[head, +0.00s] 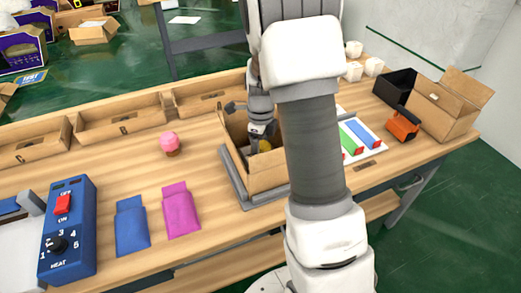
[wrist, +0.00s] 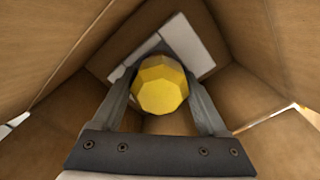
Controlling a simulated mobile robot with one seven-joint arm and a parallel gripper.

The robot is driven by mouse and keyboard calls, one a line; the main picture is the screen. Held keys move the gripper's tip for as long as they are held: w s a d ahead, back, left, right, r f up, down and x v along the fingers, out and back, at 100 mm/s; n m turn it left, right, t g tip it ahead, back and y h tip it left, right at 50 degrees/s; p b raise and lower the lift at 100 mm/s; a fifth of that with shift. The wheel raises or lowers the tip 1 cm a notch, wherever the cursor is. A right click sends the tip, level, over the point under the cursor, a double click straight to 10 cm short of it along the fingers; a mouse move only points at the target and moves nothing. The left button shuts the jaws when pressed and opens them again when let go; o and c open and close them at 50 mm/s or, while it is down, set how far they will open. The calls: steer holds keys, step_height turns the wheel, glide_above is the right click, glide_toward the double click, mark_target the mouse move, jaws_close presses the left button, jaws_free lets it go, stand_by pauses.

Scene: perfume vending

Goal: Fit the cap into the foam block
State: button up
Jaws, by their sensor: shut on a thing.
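My gripper (wrist: 162,100) is shut on a yellow faceted cap (wrist: 160,84), held between its two fingers. In the head view my gripper (head: 262,142) reaches down into an open cardboard box (head: 266,180), and a little of the yellow cap (head: 265,146) shows there. In the wrist view a pale white block (wrist: 190,45), likely the foam block, lies behind the cap at the bottom of the box. The cap hides part of the block, so I cannot tell whether they touch or where a hole is.
The box sits in a grey frame (head: 233,180) on the wooden table. A pink-topped item (head: 171,143), blue pouch (head: 132,226) and magenta pouch (head: 180,210) lie to the left. A blue heat-control unit (head: 68,230) stands at the front left. An open carton (head: 447,103) stands right.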

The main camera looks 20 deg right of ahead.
steer(key=shift+f, duration=0.45)
steer(key=o, duration=1.5)
steer(key=shift+s, duration=0.1)
steer(key=shift+c, duration=0.2)
step_height(320, 180, up, 13)
steer(key=shift+p, duration=1.1)
steer(key=s+a+r+n+t, duration=0.2)
steer(key=s+a+r+n, duration=0.1)
steer(key=s+n, duration=0.4)
steer(key=s+a+r+n+t, duration=0.1)
steer(key=s+a+r+n, duration=0.2)
steer(key=n, duration=0.8)
steer(key=s+a+r+n+t, duration=0.2)
steer(key=s+a+r+n, duration=0.1)
steer(key=s+r+n, duration=0.4)
steer(key=shift+s+a+n+t, duration=0.25)
steer(key=shift+s+n, duration=0.75)
steer(key=shift+s, duration=1.15)
steer(key=shift+d, duration=0.1)
